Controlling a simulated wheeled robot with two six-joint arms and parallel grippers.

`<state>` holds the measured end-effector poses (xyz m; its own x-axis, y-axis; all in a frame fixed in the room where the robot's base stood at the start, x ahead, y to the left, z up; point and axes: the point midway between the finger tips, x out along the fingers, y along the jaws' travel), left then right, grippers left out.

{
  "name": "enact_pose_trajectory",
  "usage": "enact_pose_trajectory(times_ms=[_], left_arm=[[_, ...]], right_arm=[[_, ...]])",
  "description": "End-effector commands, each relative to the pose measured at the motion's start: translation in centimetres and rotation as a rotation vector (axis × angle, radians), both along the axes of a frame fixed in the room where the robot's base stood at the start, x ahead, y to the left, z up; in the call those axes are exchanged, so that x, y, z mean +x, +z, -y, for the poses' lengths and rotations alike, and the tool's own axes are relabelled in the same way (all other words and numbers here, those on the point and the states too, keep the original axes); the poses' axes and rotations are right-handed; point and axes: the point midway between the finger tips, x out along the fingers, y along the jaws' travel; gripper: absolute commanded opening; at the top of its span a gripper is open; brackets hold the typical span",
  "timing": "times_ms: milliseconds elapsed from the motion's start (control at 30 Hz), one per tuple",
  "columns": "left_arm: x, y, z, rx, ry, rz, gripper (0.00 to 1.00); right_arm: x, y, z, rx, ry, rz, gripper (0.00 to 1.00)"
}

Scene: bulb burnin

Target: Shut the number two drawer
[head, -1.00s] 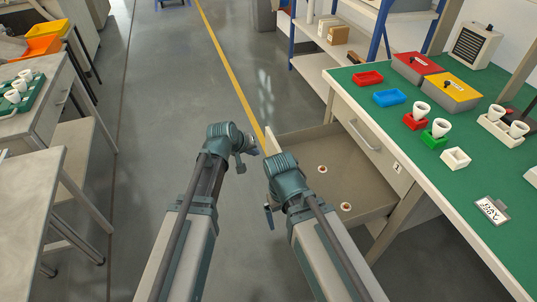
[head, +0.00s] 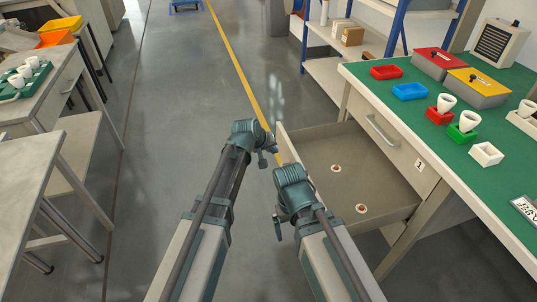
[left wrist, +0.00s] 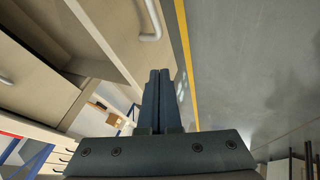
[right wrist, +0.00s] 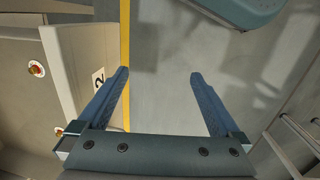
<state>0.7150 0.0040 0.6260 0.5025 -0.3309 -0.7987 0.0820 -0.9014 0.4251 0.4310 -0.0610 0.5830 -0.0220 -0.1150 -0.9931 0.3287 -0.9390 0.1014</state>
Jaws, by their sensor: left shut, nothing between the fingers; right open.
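The number two drawer (head: 350,150) stands pulled out below the closed drawer 1 under the green-topped bench. Its "2" label (right wrist: 98,78) shows on its front in the right wrist view. Two small round red-and-white items lie inside. A bar handle (left wrist: 150,30) shows in the left wrist view beside the drawer front. My left gripper (head: 266,155) is shut and empty, just left of the drawer front's far end. My right gripper (head: 278,230) is open and empty outside the front; its fingers (right wrist: 158,75) show apart. My right wrist hides part of the drawer front.
The green bench (head: 400,112) carries red and blue trays, boxes and cups. A blue-posted shelf (head: 325,75) stands behind it. A grey table and workbench (head: 75,140) stand at left. The floor between is clear, with a yellow line.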

Motion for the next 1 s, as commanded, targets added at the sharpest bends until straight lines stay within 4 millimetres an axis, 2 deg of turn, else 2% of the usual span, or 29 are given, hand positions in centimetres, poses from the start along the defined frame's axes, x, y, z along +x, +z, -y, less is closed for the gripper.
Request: enact_pose_trajectory(times_ms=[100,300,1000], left_arm=[[0.7,0.1,1.8,0.001,-0.003,0.000,0.00],[1.2,0.1,3.4,0.000,-0.001,-0.001,0.00],[1.5,0.1,4.4,0.000,0.000,0.000,0.00]], right_arm=[[0.0,0.1,0.0,0.000,0.000,0.000,1.00],[0.0,0.1,0.0,0.000,0.000,0.000,1.00],[0.0,0.1,0.0,0.000,0.000,0.000,1.00]])
